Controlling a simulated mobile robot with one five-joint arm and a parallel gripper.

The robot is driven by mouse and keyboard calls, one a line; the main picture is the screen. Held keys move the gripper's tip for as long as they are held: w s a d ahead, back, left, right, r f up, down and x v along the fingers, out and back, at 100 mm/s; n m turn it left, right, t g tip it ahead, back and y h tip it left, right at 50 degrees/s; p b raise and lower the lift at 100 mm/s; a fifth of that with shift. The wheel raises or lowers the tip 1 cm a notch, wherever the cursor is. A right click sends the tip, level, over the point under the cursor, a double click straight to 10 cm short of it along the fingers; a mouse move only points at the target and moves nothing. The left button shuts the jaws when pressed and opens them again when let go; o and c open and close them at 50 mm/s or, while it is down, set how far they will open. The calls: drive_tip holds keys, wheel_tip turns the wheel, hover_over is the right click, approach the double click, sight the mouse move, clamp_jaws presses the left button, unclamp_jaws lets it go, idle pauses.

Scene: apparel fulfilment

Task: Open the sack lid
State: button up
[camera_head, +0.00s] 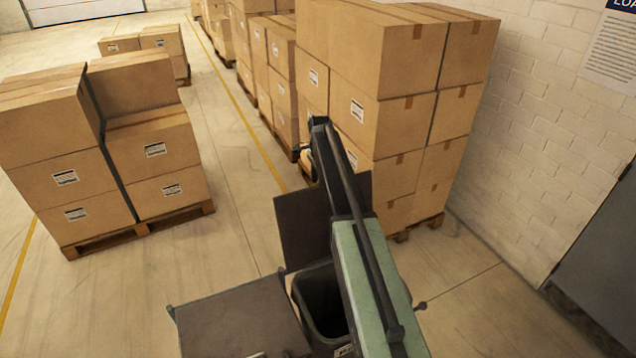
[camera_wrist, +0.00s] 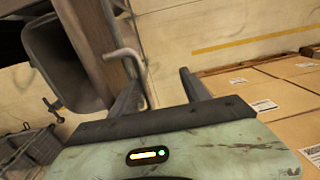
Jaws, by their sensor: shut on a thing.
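In the head view, a dark brown flat lid (camera_head: 298,228) stands raised beyond a dark open bin (camera_head: 322,305), partly behind my arm. In the wrist view, the lid (camera_wrist: 92,40) is a brown strip beside the grey bin (camera_wrist: 68,65). A bent grey metal handle (camera_wrist: 132,65) sticks out from the lid. My gripper (camera_wrist: 160,80) is at this handle, its left finger against it. The jaws are shut on the handle, though the exact contact is partly hidden. In the head view, my arm hides most of the gripper.
A second brown panel (camera_head: 240,320) lies flat left of the bin. Cartons on pallets stand at the left (camera_head: 105,150) and in a tall stack (camera_head: 400,90) close behind the lid. A white brick wall (camera_head: 560,130) is at the right. The floor (camera_head: 235,195) between the stacks is clear.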

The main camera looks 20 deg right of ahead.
wheel_tip(320, 180, up, 6)
drive_tip(key=p, duration=0.4)
drive_tip(key=shift+s+a+r+p, duration=0.15)
drive_tip(key=shift+s+p, duration=0.05)
drive_tip(key=shift+p, duration=0.15)
drive_tip(key=s+a+f+t+y+b, duration=0.1)
drive_tip(key=s+a+f+y+b, duration=0.15)
drive_tip(key=a, duration=0.85)
drive_tip(key=s+a+f+t+y+b, duration=0.1)
drive_tip(key=s+a+b, duration=0.15)
drive_tip(key=a, duration=0.95)
drive_tip(key=s+d+f+n+g+h+b, duration=0.1)
drive_tip(key=s+d+f+n+b, duration=0.2)
drive_tip(key=s+f+n+b, duration=0.5)
drive_tip(key=s+d+f+n+g+h+b, duration=0.1)
drive_tip(key=s+f+n+b, duration=0.8)
drive_tip(key=s, duration=1)
wheel_tip(320, 180, down, 3)
drive_tip(key=shift+s+d+g+h+b, duration=0.3)
drive_tip(key=shift+d+h+b, duration=0.45)
drive_tip(key=shift+d, duration=0.15)
